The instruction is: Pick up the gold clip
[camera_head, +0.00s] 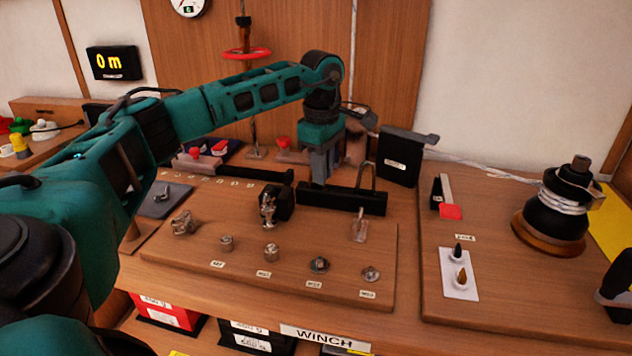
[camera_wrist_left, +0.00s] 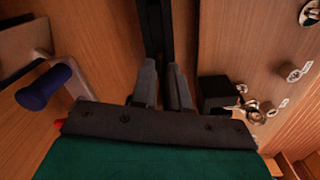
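A small gold-brown pointed piece (camera_head: 462,278) lies on a white card (camera_head: 447,288) on the right board, just in front of a similar black piece (camera_head: 458,250). It is the only gold-looking piece I can make out, but its details are too small to confirm a clip. My left gripper (camera_head: 318,178) points down over the back of the middle board, by a long black bar (camera_head: 340,199), well left of the card. In the left wrist view its two fingers (camera_wrist_left: 163,68) are a little apart with nothing between them. My right gripper is not recognisable.
Several small metal fittings (camera_head: 271,251) stand on the middle board (camera_head: 200,270), with a shiny metal piece (camera_head: 267,207) by a black block. A black winch drum (camera_head: 556,215) stands at right. A dark shape (camera_head: 620,280) is cut off at the right edge.

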